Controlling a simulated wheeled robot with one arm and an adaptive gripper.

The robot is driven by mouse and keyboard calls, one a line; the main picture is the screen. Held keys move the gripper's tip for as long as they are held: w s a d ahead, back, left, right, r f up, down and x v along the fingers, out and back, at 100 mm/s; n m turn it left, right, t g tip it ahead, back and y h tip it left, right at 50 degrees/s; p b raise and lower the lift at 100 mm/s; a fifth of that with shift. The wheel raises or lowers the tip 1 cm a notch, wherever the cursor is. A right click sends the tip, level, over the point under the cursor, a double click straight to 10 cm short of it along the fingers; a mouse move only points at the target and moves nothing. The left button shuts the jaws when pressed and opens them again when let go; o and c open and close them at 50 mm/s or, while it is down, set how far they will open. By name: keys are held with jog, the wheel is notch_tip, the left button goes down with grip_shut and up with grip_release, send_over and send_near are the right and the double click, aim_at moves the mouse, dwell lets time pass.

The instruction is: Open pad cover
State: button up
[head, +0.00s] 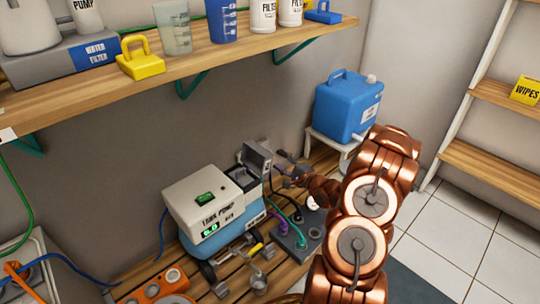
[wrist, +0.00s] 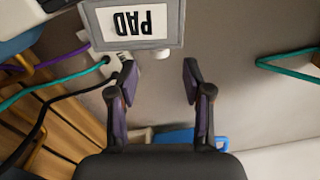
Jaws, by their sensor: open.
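The pad cover (wrist: 132,40) is a grey-framed panel with a white label reading PAD, upside down in the wrist view. In the head view the grey panel (head: 257,158) stands upright at the back right corner of the tank pump unit (head: 212,212). My gripper (wrist: 160,80) is open and empty. Its two dark fingers are just below the panel in the wrist view, with a gap between them. In the head view my gripper (head: 284,166) is right of the panel, close to it. Whether a finger touches the panel I cannot tell.
A grey box (head: 298,238) with purple and green cables is right of the pump. A blue jug (head: 347,105) stands on a white stand behind my arm. A wooden shelf (head: 190,58) with several containers hangs above. Orange parts (head: 160,287) lie at the front left.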

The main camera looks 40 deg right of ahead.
aim_at(270, 153)
jog(key=shift+w+a+b, duration=0.25)
jog(key=shift+w+b, duration=0.3)
jog(key=shift+w, duration=1)
jog(key=shift+w+a+b, duration=0.2)
jog(key=shift+w+b, duration=0.35)
jog(key=shift+w, duration=1)
grip_shut()
